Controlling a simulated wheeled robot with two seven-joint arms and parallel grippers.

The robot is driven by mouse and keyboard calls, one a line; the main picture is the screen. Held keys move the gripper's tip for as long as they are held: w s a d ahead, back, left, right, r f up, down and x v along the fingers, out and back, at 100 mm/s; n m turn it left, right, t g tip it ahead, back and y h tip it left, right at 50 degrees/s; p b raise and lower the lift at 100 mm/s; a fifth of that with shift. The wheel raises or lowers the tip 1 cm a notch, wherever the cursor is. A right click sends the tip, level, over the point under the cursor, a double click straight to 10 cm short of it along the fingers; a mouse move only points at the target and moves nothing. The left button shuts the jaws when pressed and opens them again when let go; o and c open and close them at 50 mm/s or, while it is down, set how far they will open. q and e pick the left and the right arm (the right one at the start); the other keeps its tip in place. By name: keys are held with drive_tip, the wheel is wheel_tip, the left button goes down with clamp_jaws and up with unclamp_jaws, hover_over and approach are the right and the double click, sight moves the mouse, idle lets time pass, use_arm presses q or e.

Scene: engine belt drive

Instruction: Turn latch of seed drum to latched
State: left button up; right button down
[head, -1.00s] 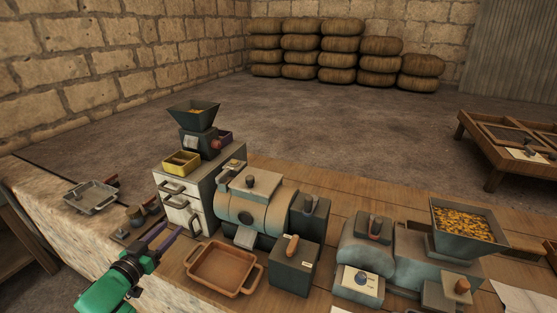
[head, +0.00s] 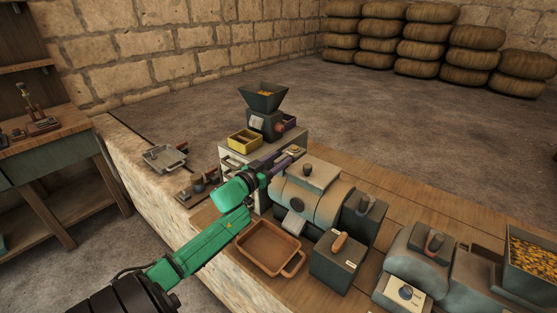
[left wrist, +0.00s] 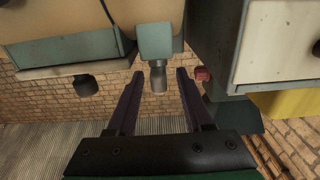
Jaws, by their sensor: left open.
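The seed drum (head: 322,197) is a rounded grey-green drum with pale bands on the bench, with a flat lid (head: 318,174) and dark knob on top. My left gripper (head: 294,152) reaches up past the drum's left end, its dark fingers parted. In the left wrist view, which looks upside down, a teal block (left wrist: 155,40) sits at the drum's end with a short grey peg (left wrist: 158,78), apparently the latch. The peg stands between the open fingertips (left wrist: 159,73), with a gap visible on both sides. The fingers largely hide the latch in the head view. My right gripper is out of view.
A white drawer cabinet (head: 230,172) with a yellow bin (head: 244,141) and a hopper mill (head: 264,115) stands close left of the gripper. A brown tray (head: 268,249) and a dark box with an orange handle (head: 338,258) lie in front of the drum.

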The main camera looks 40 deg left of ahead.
use_arm(q)
clamp_jaws()
